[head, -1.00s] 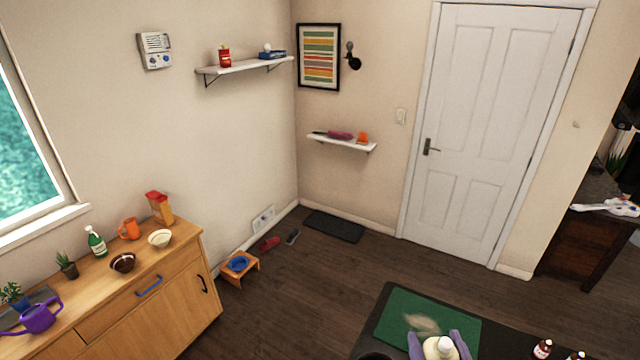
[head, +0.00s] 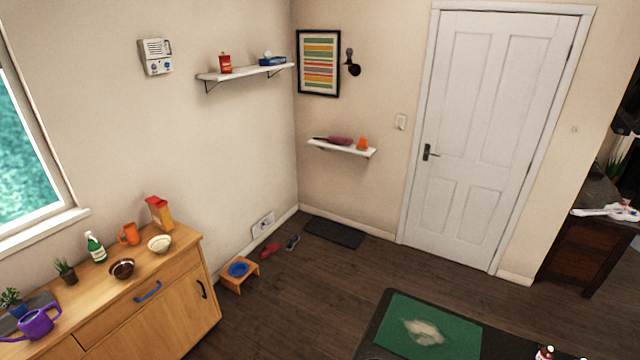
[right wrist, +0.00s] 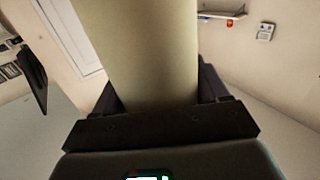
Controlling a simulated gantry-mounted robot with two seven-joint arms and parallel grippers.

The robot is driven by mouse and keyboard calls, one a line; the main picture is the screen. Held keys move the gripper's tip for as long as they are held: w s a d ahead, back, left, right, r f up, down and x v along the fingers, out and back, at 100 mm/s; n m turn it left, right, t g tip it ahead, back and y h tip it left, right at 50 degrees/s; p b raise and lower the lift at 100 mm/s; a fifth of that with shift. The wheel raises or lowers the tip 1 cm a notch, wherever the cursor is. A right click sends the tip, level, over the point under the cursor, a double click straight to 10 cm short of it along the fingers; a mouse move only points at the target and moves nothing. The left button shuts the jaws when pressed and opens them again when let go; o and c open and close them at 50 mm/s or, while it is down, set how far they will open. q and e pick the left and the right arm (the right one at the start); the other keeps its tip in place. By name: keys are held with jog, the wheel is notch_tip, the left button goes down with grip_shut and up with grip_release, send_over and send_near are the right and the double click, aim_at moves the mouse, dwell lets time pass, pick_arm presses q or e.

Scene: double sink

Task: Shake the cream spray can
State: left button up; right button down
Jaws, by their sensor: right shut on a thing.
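The cream spray can (right wrist: 150,45) fills the upper middle of the right wrist view as a large, plain cream-coloured cylinder. My right gripper (right wrist: 158,90) is shut on it, with a dark finger on each side. The can's ends are out of that view. Neither the can nor my right gripper shows in the head view now. My left gripper is in no view.
A dark table with a green mat (head: 465,335) stands at the bottom of the head view. A pale patch (head: 424,332) marks the mat. A small bottle (head: 545,353) is at the bottom edge. A wooden cabinet (head: 150,315) stands at left.

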notch_tip(320, 180, up, 11)
jog(key=shift+w, duration=0.1)
notch_tip(320, 180, down, 13)
dwell(3.2)
